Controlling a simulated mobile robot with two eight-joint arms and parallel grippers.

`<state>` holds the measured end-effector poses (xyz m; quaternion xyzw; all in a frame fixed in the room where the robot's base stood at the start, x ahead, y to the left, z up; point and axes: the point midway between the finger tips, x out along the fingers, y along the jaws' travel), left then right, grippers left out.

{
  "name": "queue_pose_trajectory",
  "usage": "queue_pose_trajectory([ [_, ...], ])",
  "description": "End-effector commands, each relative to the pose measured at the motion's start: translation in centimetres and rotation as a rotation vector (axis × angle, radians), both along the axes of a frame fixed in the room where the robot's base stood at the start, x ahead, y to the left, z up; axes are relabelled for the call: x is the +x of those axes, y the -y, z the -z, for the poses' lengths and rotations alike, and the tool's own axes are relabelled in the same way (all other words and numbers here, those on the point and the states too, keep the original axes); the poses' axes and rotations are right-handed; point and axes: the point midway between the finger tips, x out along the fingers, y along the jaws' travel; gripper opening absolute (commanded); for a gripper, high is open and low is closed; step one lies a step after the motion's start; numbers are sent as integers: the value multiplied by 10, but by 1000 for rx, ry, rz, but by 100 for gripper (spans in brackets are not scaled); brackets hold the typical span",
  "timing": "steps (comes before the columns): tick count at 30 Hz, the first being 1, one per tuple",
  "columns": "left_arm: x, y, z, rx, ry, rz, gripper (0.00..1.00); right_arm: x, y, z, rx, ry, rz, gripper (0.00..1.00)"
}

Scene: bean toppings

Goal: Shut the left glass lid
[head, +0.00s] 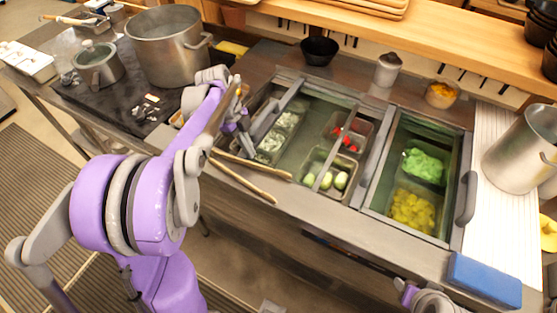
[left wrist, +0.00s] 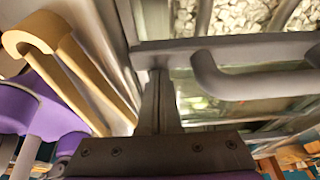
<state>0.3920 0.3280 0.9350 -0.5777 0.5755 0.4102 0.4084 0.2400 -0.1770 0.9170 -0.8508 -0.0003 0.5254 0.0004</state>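The left glass lid (head: 306,131) lies on the topping station in the counter. Its grey handle (head: 266,124) is at its left side. Pale toppings show near the handle in both views. My left gripper (head: 237,123) is just left of the handle, at the station's left end. In the left wrist view its dark fingers (left wrist: 160,98) look pressed together, with nothing seen between them. The handle (left wrist: 250,77) is right of the fingers there, not between them. I cannot tell whether the fingers touch the lid frame.
Wooden tongs (head: 250,180) lie across the station's front edge below my gripper. The right glass lid's handle (head: 466,198) is at the right, beside green and yellow toppings. A large pot (head: 168,48) stands at the back left. A blue block (head: 484,281) lies at the front right.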

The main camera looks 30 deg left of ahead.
Motion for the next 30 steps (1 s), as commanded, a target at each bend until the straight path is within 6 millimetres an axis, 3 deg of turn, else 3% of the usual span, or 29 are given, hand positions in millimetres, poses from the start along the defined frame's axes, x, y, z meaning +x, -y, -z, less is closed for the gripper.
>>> queue_pose_trajectory([
  [1,0,-19,1,5,0,-9,0,0,0,0,0,0,0,50],
  [3,0,-37,0,4,0,-7,0,0,0,0,0,0,0,50],
  [12,0,-88,0,3,0,-3,0,0,0,-1,0,0,0,50],
  [18,0,-99,0,3,1,0,0,0,0,-1,0,1,0,50],
  [30,0,-101,0,5,1,-1,0,0,0,-1,0,1,0,50],
])
